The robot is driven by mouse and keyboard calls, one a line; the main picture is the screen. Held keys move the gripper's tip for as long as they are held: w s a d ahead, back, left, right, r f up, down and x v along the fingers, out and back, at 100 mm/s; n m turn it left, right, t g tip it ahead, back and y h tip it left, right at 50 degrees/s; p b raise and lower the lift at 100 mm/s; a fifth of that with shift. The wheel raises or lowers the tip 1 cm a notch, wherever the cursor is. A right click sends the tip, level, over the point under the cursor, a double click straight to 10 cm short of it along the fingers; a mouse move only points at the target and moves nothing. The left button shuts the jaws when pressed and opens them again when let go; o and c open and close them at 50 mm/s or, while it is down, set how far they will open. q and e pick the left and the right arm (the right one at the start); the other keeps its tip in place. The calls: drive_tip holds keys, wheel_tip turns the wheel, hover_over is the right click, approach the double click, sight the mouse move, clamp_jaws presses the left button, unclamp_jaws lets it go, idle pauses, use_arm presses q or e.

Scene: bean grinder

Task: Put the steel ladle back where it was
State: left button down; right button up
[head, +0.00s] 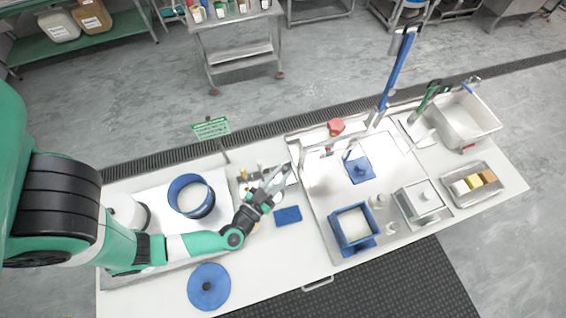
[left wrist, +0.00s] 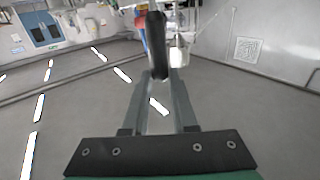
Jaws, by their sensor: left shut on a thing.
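My left gripper (head: 280,180) reaches over the left part of the worktop, just right of the blue round pot. In the left wrist view its fingers (left wrist: 158,85) are closed around a dark handle (left wrist: 157,42), which stands up between the fingertips. I take it for the handle of the steel ladle. The ladle's steel bowl cannot be made out clearly in either view. My right gripper is not in view.
The blue-rimmed pot (head: 182,179) stands on a pale tray beside my left forearm. A steel station with a blue square container (head: 335,231) is to the right. Bare worktop (head: 268,262) lies between.

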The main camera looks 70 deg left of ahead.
use_arm(q)
drive_tip(key=w+a+f+b, duration=0.7)
drive_tip(key=a+b, duration=0.3)
drive_tip(key=b, duration=0.2)
drive_tip(key=shift+a+f, duration=0.35)
drive_tip(key=shift+f, duration=0.55)
drive_tip(key=f+b, duration=0.3)
drive_tip(key=f, duration=0.1)
drive_tip(key=shift+w+a, duration=0.25)
drive_tip(key=shift+a, duration=0.05)
